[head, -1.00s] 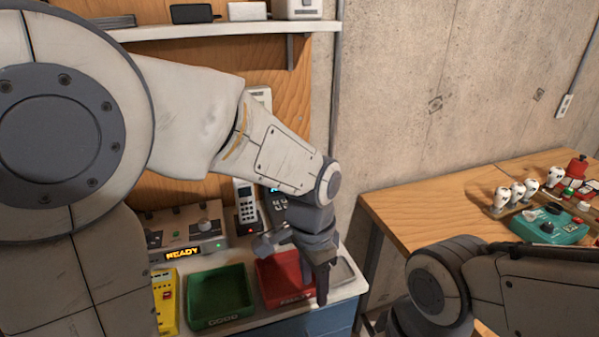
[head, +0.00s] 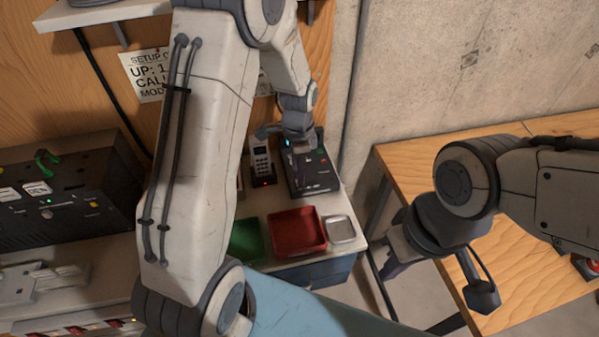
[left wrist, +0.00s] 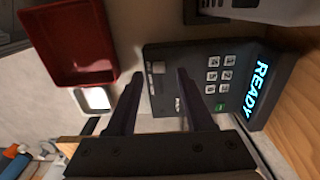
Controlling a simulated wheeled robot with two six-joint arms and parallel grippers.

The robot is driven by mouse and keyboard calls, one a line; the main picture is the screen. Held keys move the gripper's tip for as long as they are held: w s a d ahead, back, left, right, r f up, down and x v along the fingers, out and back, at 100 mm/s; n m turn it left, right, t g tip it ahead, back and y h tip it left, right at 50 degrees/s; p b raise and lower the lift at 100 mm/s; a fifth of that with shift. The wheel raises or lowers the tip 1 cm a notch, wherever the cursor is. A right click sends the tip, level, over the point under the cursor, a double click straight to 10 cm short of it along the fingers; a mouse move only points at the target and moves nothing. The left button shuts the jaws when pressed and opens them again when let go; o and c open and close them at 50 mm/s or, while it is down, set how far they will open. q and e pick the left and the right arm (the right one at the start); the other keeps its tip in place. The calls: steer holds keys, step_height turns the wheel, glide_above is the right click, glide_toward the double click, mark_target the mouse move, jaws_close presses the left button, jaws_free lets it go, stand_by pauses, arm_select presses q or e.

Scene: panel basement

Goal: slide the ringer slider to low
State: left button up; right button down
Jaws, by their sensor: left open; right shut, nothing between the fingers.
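A dark box with a lit READY display (left wrist: 257,85) and a white keypad (left wrist: 218,82) stands on the counter; it also shows in the head view (head: 322,172). A small pale part (left wrist: 158,67) sits on its face, between the fingertips in the picture. I cannot tell whether it is the ringer slider, and its label is too small to read. My left gripper (left wrist: 160,73) is open over this face, one finger on each side of the part; contact cannot be told. My right gripper (head: 392,270) is shut and empty, beside the wooden table.
A red tray (head: 298,252), a green tray (head: 246,238) and a small metal dish (head: 341,229) stand at the counter's front. A cordless handset (head: 261,158) stands left of the box. The wooden table (head: 540,270) is at the right. A black console (head: 60,215) is at the left.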

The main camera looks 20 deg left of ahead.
arm_select(q)
steer(key=shift+f, duration=1.35)
jaws_close()
stand_by(0.4)
